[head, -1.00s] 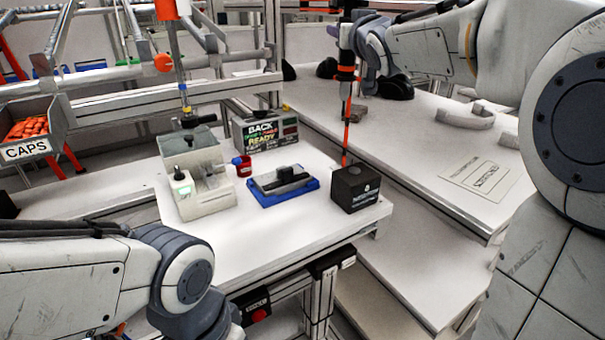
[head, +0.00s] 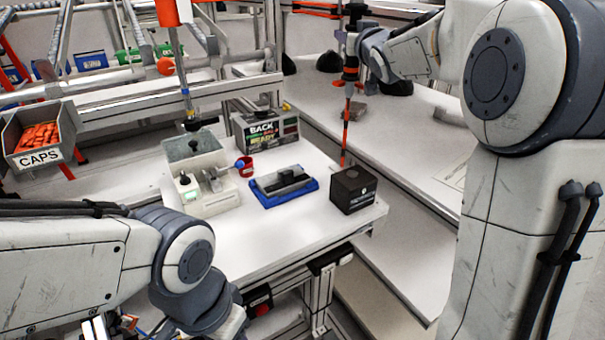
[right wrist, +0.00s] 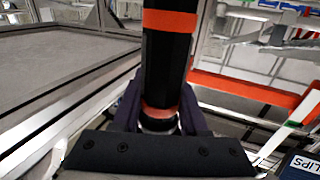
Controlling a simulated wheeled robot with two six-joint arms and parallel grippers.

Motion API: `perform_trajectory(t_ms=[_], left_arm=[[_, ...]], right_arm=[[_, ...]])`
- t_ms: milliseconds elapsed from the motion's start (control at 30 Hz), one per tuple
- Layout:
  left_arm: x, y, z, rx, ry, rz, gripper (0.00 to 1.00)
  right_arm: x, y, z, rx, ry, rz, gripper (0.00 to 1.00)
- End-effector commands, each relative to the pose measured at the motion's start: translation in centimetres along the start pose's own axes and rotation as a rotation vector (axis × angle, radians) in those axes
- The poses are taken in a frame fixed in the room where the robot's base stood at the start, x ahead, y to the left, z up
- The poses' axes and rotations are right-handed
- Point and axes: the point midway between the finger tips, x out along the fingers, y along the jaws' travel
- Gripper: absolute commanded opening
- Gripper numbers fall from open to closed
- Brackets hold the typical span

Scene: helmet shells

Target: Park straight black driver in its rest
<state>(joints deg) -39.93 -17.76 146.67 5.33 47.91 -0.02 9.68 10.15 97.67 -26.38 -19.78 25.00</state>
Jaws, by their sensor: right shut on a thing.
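The straight black driver (head: 351,60) is upright, with orange bands and a long thin shaft pointing down. My right gripper (head: 347,39) is shut around its body. In the right wrist view the black body with orange bands (right wrist: 167,60) stands between the fingers (right wrist: 160,112). The shaft's lower end meets the back left edge of a black box with a white label (head: 353,190), which may be the rest. I cannot tell whether the tip is behind, above or in it. My left arm shows at lower left, but its fingertips are not visible.
The box stands at the right corner of a white table (head: 265,240). On it are a blue tray (head: 284,190) with a grey part, a red cup (head: 245,168), a pale fixture (head: 205,180) and a sign box (head: 266,131). A caps bin (head: 38,135) is at left.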

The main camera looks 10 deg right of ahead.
Motion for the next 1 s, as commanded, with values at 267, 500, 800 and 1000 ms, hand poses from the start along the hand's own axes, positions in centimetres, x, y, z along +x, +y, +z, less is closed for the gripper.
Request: perform_trajectory(t_ms=[267, 500, 800, 1000], left_arm=[[-0.06, 0.00, 0.00, 0.000, 0.000, 0.000, 0.50], [-0.06, 0.00, 0.00, 0.000, 0.000, 0.000, 0.50], [-0.05, 0.00, 0.00, 0.000, 0.000, 0.000, 0.50], [0.09, -0.01, 0.01, 0.000, 0.000, 0.000, 0.50]], right_arm=[[-0.09, -0.02, 0.02, 0.000, -0.001, 0.000, 0.00], [-0.09, -0.02, 0.01, 0.000, 0.000, 0.000, 0.78], [-0.07, -0.01, 0.19, 0.000, -0.004, 0.001, 1.00], [-0.69, -0.01, 0.08, 0.000, -0.002, 0.001, 1.00]])
